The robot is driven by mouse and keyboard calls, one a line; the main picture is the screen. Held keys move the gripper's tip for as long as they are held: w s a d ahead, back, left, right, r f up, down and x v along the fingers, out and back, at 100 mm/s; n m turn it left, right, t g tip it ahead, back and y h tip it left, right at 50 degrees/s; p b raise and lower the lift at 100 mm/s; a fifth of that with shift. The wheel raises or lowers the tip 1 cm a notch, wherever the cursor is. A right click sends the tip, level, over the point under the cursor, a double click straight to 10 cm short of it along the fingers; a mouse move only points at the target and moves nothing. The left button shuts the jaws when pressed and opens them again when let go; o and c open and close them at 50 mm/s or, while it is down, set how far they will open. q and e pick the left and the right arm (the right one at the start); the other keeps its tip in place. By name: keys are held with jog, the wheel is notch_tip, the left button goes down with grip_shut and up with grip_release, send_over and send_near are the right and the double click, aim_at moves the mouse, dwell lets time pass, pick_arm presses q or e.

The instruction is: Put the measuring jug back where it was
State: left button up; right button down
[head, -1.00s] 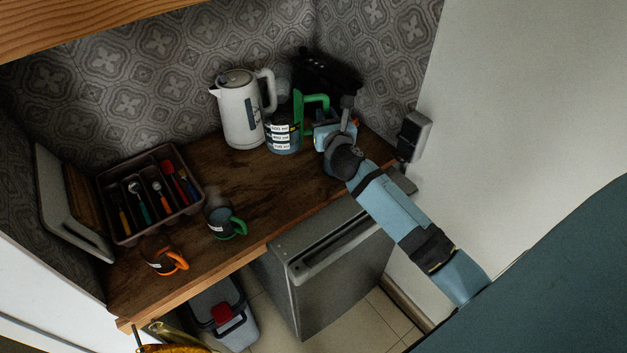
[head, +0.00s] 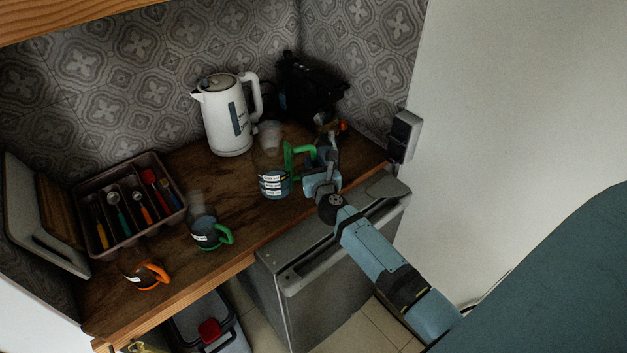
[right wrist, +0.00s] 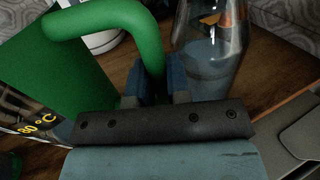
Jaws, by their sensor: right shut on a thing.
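The measuring jug (head: 272,184) is clear with white labels and a green handle. In the head view it is upright over the front part of the wooden counter, in front of the kettle. I cannot tell whether its base touches the wood. My right gripper (head: 312,163) is shut on the green handle from the right side. In the right wrist view the fingers (right wrist: 157,85) close around the green handle (right wrist: 108,20), and part of the jug shows at the left. My left gripper is not in view.
A white kettle (head: 228,122) stands behind the jug. Mugs with green (head: 206,232) and orange (head: 143,271) handles stand to the left, near a cutlery tray (head: 178,207). A dark appliance (head: 308,88) fills the back corner. A clear bottle-like vessel (right wrist: 210,65) is close right of the fingers.

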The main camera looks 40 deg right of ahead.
notch_tip(320, 180, down, 4)
jog(key=shift+r+b, duration=0.2)
jog(key=shift+b, duration=0.85)
jog(key=shift+f, duration=0.3)
jog(key=shift+f, duration=0.2)
jog(key=c, duration=1.1)
grip_release()
